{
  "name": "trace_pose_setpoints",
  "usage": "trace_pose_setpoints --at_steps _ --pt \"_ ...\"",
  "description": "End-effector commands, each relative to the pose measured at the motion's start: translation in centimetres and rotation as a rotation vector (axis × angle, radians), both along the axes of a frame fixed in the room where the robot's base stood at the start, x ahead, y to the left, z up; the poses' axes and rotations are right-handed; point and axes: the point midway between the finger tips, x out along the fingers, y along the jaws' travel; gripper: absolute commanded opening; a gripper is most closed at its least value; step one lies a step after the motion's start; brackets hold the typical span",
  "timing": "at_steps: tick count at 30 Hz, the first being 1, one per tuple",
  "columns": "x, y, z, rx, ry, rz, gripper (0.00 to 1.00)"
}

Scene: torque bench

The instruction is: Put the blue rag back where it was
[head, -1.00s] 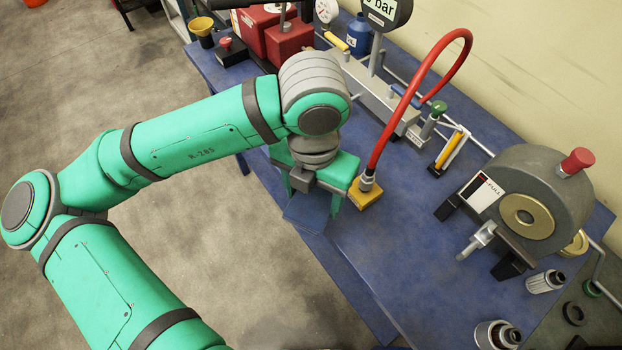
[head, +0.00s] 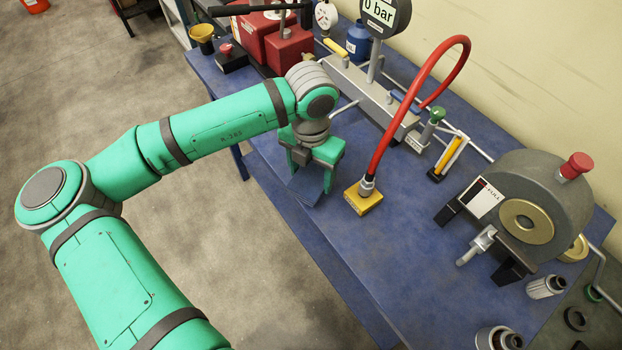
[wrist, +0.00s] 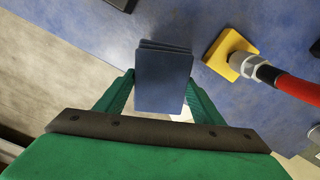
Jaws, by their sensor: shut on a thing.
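The blue rag (head: 304,191) is a folded, layered dark blue pad. It is held between the fingers of my gripper (head: 311,180), which is shut on it. In the wrist view the rag (wrist: 163,82) fills the space between my two green fingers (wrist: 161,92) and sticks out past their tips. In the head view the rag is over the near left edge of the blue bench top (head: 390,240). I cannot tell whether it touches the bench.
A yellow block (head: 363,199) with a red hose (head: 392,120) stands just right of my gripper. Behind are a grey pump body (head: 365,95) and a gauge (head: 384,15). A grey drum device (head: 530,205) stands right. The bench between block and drum is clear.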

Motion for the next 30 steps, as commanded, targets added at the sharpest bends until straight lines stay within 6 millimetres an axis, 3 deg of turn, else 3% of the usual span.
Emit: trace_pose_setpoints --at_steps 5,12,23,24,26,30 --pt "0.8 0.0 -1.1 0.001 0.002 0.000 0.37" --pt "0.8 -0.1 -4.0 0.000 0.000 -0.002 0.37" --pt "0.8 0.0 -4.3 -0.001 0.001 0.000 0.37" --pt "0.8 0.0 -4.4 0.000 0.000 0.000 0.64" --pt "0.8 0.0 -4.4 0.000 0.000 0.000 0.78" --pt "0.8 0.0 -4.3 0.001 -0.001 0.000 0.80"
